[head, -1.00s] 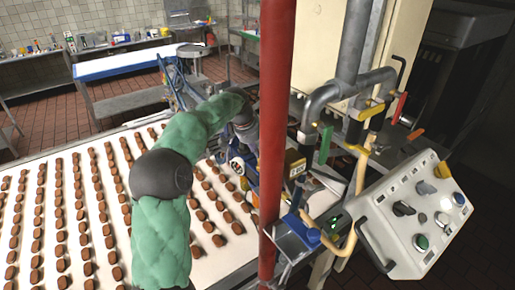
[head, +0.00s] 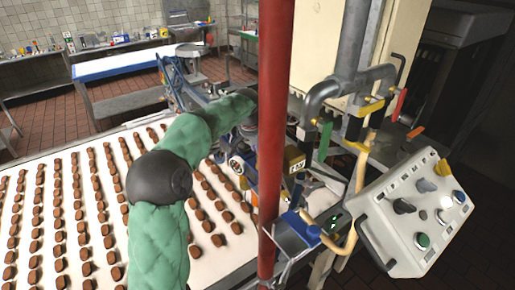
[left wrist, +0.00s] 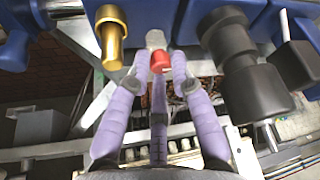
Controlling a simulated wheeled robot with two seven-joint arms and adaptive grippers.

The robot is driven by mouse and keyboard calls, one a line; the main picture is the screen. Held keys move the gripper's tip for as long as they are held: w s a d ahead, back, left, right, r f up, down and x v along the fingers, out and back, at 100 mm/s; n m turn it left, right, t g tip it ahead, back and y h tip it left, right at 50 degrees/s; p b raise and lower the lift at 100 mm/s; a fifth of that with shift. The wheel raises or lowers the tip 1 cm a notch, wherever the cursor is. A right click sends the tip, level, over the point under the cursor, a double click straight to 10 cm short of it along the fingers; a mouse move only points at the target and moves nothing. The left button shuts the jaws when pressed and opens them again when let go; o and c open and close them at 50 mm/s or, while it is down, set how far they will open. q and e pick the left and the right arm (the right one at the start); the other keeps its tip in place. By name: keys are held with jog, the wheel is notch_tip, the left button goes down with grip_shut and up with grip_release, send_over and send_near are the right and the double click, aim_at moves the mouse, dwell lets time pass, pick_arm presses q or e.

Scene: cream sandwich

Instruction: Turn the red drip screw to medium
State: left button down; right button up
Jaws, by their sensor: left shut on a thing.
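The red drip screw (left wrist: 161,61) shows in the left wrist view as a short red knob below a pale metal fitting. In the head view my left arm, in a green quilted sleeve, reaches to the machine over the belt. There the red pole and machine parts hide the fingertips and the screw. The screw's setting cannot be read. My right gripper is in neither view.
A brass knob (left wrist: 112,38) and a large black knob (left wrist: 240,62) flank the screw closely. A red vertical pole (head: 273,130) stands beside my wrist. The control panel (head: 412,220) is at right. Rows of chocolate pieces lie on the white belt (head: 105,135).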

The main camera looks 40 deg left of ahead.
pick_arm(q)
jog(key=shift+a+r, duration=0.1)
jog(key=shift+r, duration=0.15)
jog(key=c, duration=1.2)
grip_release()
jog(key=shift+o, duration=0.4)
jog(key=shift+f, duration=0.15)
